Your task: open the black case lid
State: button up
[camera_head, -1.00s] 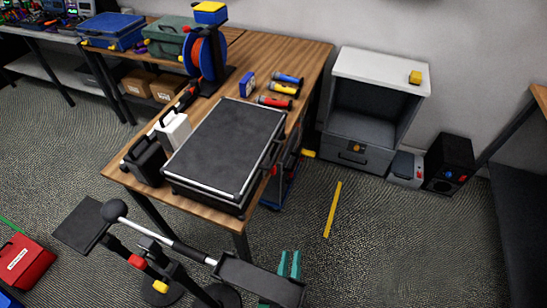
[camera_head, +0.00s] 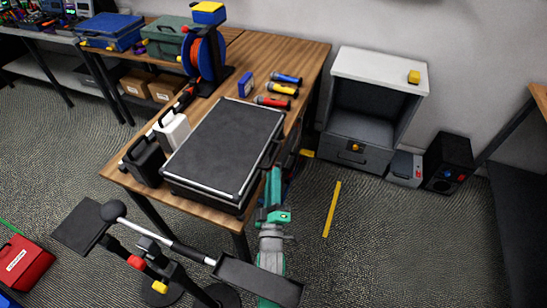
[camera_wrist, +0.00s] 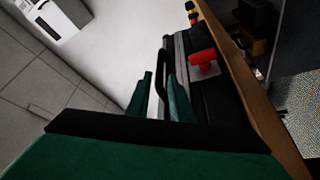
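The black case (camera_head: 225,140) lies flat on the wooden table, its lid down, with silver edging. Its dark handle (camera_head: 270,152) is on the right side, at the table's edge. My gripper (camera_head: 272,178) is beside that side, close to the handle. In the wrist view my green fingers (camera_wrist: 160,97) are apart, and the black handle (camera_wrist: 164,62) shows between them. Whether they touch it cannot be told. The silver-edged case side (camera_wrist: 184,75) is just to the right of the fingers.
A white bottle (camera_head: 172,130) and a black container (camera_head: 143,160) stand left of the case. Several flashlights (camera_head: 277,89) and a cable reel (camera_head: 206,52) are behind it. A grey cabinet (camera_head: 362,110) stands to the right.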

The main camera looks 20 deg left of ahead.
aim_at(273, 156)
jog(key=x, duration=0.7)
jog(key=shift+w, duration=0.3)
jog(key=shift+a, duration=0.1)
jog(key=shift+c, duration=0.3)
grip_shut()
